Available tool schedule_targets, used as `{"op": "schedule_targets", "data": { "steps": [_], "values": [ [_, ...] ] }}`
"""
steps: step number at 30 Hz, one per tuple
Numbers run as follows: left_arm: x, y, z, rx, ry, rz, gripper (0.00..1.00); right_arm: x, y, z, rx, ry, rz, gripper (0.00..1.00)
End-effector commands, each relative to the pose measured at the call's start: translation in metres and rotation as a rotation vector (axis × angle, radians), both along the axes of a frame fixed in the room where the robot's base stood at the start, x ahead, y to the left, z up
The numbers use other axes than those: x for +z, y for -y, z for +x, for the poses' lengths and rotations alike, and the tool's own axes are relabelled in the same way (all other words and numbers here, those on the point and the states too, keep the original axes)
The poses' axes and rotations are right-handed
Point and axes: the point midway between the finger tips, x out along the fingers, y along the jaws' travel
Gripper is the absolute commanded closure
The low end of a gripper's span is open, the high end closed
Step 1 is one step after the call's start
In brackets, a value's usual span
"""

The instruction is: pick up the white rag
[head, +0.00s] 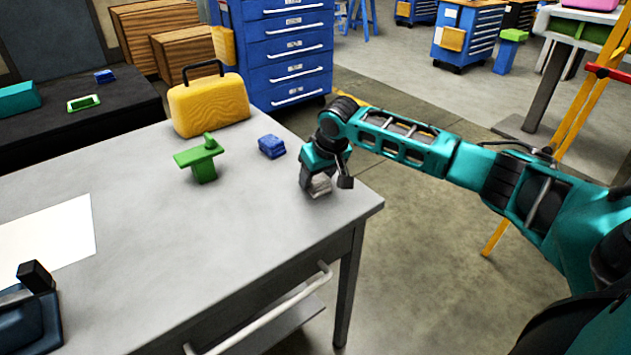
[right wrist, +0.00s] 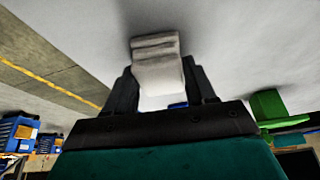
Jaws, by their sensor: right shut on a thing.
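The white rag (head: 320,186) is a small folded block at the right end of the grey table (head: 270,225). My right gripper (head: 325,182) is over it, pointing down, and is shut on it. In the right wrist view the rag (right wrist: 157,62) sits between the two dark fingers of the gripper (right wrist: 165,88). It is at or just above the table top; I cannot tell which. My left gripper does not show clearly; a dark part at the lower left edge of the head view cannot be made out as its jaws.
A blue folded cloth (head: 272,146) lies left of my right gripper. A green object (head: 200,160) and a yellow case (head: 208,103) stand farther left. A white sheet (head: 48,235) lies on the table's left. A blue drawer cabinet (head: 285,50) stands behind. The table's front middle is clear.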

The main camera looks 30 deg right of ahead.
Motion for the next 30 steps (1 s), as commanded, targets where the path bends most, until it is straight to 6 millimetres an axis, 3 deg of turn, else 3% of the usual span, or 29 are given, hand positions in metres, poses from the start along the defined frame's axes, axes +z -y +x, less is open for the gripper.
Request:
{"op": "schedule_targets", "data": {
  "steps": [3, 10, 14, 17, 30],
  "values": [
    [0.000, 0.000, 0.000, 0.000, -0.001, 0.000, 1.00, 0.000, 0.000, 0.000, 0.000, 0.001, 0.000, 0.75],
    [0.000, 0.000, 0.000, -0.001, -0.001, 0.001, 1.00, 0.002, 0.000, 0.000, 0.000, 0.001, 0.000, 0.75],
    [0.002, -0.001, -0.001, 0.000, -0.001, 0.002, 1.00, 0.014, 0.000, 0.001, -0.001, 0.003, 0.000, 0.75],
    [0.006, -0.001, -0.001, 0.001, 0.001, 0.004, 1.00, 0.034, 0.000, 0.001, 0.000, 0.004, 0.000, 0.75],
    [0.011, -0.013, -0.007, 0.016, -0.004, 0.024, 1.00, 0.155, 0.000, 0.001, -0.001, 0.005, 0.001, 0.75]
  ]
}}
